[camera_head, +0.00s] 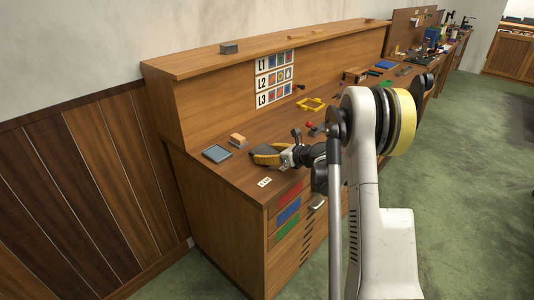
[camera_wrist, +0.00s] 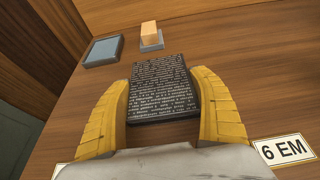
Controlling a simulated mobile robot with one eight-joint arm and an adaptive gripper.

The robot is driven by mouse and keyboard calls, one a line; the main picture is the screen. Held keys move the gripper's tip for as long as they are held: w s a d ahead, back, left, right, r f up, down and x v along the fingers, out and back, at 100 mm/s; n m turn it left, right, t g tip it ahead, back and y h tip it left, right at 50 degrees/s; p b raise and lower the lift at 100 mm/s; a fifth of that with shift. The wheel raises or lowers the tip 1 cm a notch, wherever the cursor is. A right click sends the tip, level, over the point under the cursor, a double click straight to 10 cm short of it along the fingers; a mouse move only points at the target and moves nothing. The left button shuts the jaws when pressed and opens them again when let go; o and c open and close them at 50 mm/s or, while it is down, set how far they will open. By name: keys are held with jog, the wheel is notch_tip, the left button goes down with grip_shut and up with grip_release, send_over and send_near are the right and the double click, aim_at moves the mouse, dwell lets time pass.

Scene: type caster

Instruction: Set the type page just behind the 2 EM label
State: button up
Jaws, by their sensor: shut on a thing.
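My gripper (camera_wrist: 165,105) has yellow finger pads and is shut on the type page (camera_wrist: 163,88), a dark slab with rows of pale lettering. The page sits between the two pads; I cannot tell whether it touches the bench. In the head view my gripper (camera_head: 265,154) is low over the near end of the bench, pointing left, and the page cannot be made out. A white label (camera_head: 264,182) lies near the front edge, its text too small to read. The wrist view shows a 6 EM label (camera_wrist: 283,149) at right. No readable 2 EM label shows.
A grey-blue tray (camera_wrist: 103,50) and a small block with a wooden top (camera_wrist: 151,36) lie beyond the page. They also show in the head view as the tray (camera_head: 217,153) and block (camera_head: 237,140). A yellow frame (camera_head: 311,105) lies farther back on the bench.

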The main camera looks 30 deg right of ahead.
jog(key=o, duration=1.5)
jog(key=shift+c, duration=0.2)
jog(key=shift+r, duration=0.2)
jog(key=p+v, duration=0.3)
jog(key=v, duration=0.8)
jog(key=shift+s+d+r, duration=0.1)
jog(key=shift+s+r, duration=0.1)
jog(key=shift+s, duration=0.05)
jog(key=w+a+r+m+t+h, duration=0.1)
jog(key=a+r+m+t+h, duration=0.2)
jog(key=r+m, duration=0.7)
jog(key=w+a+r+m+t+h, duration=0.1)
jog(key=a+r+m+t+h, duration=0.2)
jog(key=r, duration=1.2)
jog(key=s+r+m+g+h, duration=0.1)
jog(key=s+r+m+h, duration=0.4)
jog(key=m, duration=0.7)
jog(key=s+a+f+m+g+y, duration=0.3)
jog(key=s+a+f+m+g, duration=0.2)
jog(key=s, duration=0.8)
jog(key=s+a+f+m+g+y, duration=0.3)
jog(key=s+a+f+m+g, duration=0.2)
jog(key=s+a+f+m, duration=0.5)
jog(key=s+a+f, duration=0.3)
jog(key=a+f, duration=0.1)
jog(key=shift+a+f+g, duration=0.15)
jog(key=shift+f+g, duration=0.2)
jog(key=shift+g, duration=0.05)
